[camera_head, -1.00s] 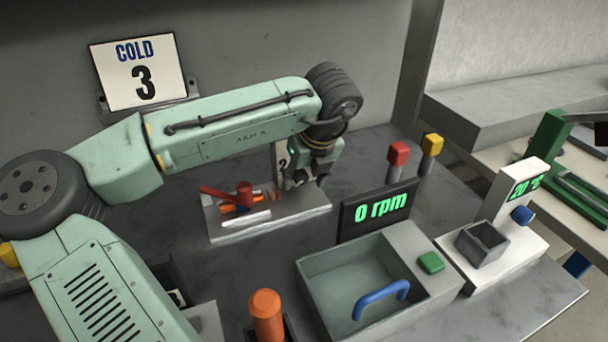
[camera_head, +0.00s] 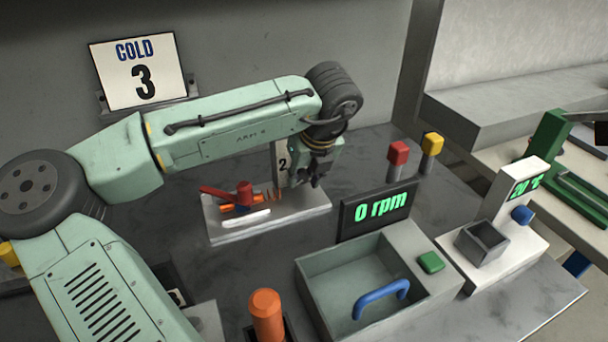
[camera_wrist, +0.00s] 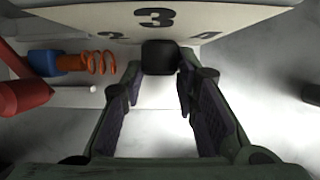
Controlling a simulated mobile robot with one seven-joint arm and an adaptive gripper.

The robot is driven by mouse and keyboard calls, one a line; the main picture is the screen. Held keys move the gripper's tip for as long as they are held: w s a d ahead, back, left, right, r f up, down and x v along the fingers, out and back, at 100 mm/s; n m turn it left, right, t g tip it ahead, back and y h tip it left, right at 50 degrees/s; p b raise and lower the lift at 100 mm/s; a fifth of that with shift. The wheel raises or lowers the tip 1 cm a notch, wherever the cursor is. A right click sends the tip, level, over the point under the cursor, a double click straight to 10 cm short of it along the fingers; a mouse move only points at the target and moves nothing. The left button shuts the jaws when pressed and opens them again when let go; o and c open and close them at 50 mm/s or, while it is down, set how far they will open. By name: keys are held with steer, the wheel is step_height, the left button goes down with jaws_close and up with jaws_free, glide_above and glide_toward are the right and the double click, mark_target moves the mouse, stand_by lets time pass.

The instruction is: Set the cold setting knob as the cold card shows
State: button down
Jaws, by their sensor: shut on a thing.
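The cold card (camera_head: 143,72) on the back wall reads "COLD 3". A pale dial plate (camera_head: 281,160) stands upright at the back of a low fixture, with a "2" showing beside my gripper (camera_head: 315,178). In the wrist view, the plate (camera_wrist: 110,22) shows a large "3" above a black knob (camera_wrist: 160,58), with partly cut-off figures on either side. My gripper (camera_wrist: 160,85) has its fingertips on both sides of the knob and is shut on it. The knob is hidden in the head view, and I cannot make out a pointer on it.
The fixture base (camera_head: 290,210) also bears a red lever (camera_head: 215,193) and an orange coil, left of my gripper. A "0 rpm" display (camera_head: 380,206), red (camera_head: 398,152) and yellow (camera_head: 432,145) knobs and an open bin (camera_head: 320,267) stand to the right and front.

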steer(key=shift+w+d+m+g+y+p, duration=0.15)
steer(key=shift+g+y+p, duration=0.15)
steer(key=shift+y+p, duration=0.7)
steer(key=shift+s+d+m+g+y+p, duration=0.15)
steer(key=shift+g+y+p, duration=0.25)
steer(key=shift+p, duration=1)
stand_by(1.4)
steer(key=shift+w+d+f+m+g+y+p, duration=0.1)
steer(key=shift+m+g+y+p, duration=0.1)
steer(key=shift+y+p, duration=0.65)
steer(key=shift+w+d+m+g+y+p, duration=0.1)
steer(key=shift+m+g+y+p, duration=0.1)
steer(key=shift+y+p, duration=0.6)
steer(key=shift+f+m+g+y+p, duration=0.15)
steer(key=shift+m+g+y+p, duration=0.25)
steer(key=shift+y, duration=0.85)
steer(key=shift+w+d+f+m+g+y, duration=0.1)
steer(key=shift+f+m+g+y, duration=0.1)
steer(key=shift+y, duration=0.65)
steer(key=shift+d+f+m+g+y, duration=0.1)
steer(key=shift+m+g+y, duration=0.1)
steer(key=shift+y, duration=0.65)
